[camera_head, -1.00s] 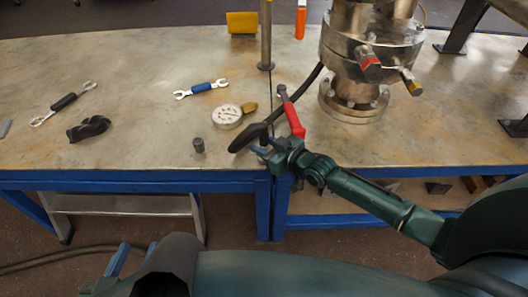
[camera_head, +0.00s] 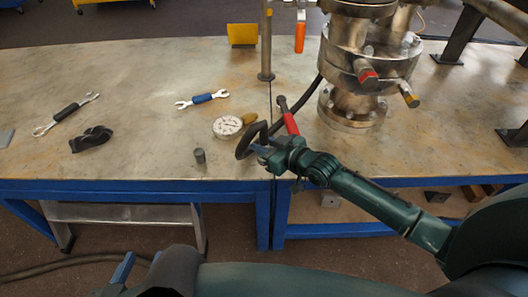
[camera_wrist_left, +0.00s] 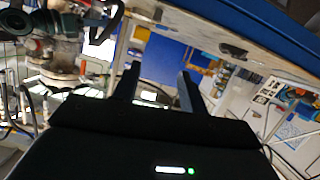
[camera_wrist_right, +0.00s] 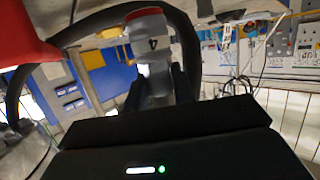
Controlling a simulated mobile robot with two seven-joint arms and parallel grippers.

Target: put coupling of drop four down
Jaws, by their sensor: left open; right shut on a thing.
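In the right wrist view, my right gripper (camera_wrist_right: 158,88) is shut on a grey coupling (camera_wrist_right: 152,62) marked 4, with a red band at its top. A black hose (camera_wrist_right: 100,25) arches over the coupling. In the head view, my right gripper (camera_head: 266,153) is at the front edge of the table, near the seam; the coupling itself is hard to make out there. The black hose (camera_head: 307,95) runs from beside the vessel to a loop at this gripper. My left gripper (camera_wrist_left: 158,80) is open and empty, its two fingers apart.
A flanged steel vessel (camera_head: 352,60) stands at the right. A red-handled tool (camera_head: 290,122), a dial gauge (camera_head: 227,127), a small dark cylinder (camera_head: 199,156), a blue-gripped wrench (camera_head: 202,99), a black-gripped wrench (camera_head: 67,114) and a black item (camera_head: 91,139) lie on the table (camera_head: 140,75).

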